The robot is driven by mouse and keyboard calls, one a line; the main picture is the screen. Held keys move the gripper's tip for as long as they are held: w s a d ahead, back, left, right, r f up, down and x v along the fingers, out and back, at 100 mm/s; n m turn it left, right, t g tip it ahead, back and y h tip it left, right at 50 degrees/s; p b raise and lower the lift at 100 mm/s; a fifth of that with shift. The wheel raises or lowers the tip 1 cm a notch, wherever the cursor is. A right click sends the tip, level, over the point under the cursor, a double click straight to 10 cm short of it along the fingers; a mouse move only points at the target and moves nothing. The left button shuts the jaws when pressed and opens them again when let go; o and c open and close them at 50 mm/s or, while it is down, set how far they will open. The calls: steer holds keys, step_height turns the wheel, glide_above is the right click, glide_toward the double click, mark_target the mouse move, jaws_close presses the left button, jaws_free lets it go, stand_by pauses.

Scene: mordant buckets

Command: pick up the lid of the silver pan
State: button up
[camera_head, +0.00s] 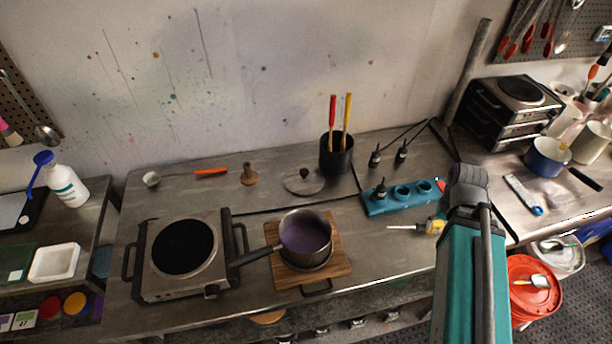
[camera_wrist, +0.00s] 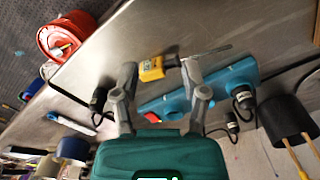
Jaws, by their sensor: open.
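The lid (camera_head: 303,184) is a flat grey disc with a black knob. It lies on the metal worktop behind the silver pan, left of the black utensil pot. The silver pan (camera_head: 322,262) stands uncovered on a wooden board with purple liquid in it, its handle pointing left. In the head view my arm rises at the right, well to the right of the lid. The lid does not show in the wrist view.
A hot plate (camera_head: 184,247) stands left of the pan. The black pot (camera_head: 336,155) holds red and yellow tools beside the lid. A brown wooden piece (camera_head: 250,176) stands left of the lid.

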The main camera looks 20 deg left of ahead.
steer(key=shift+o, duration=0.3)
steer(key=shift+a, duration=0.15)
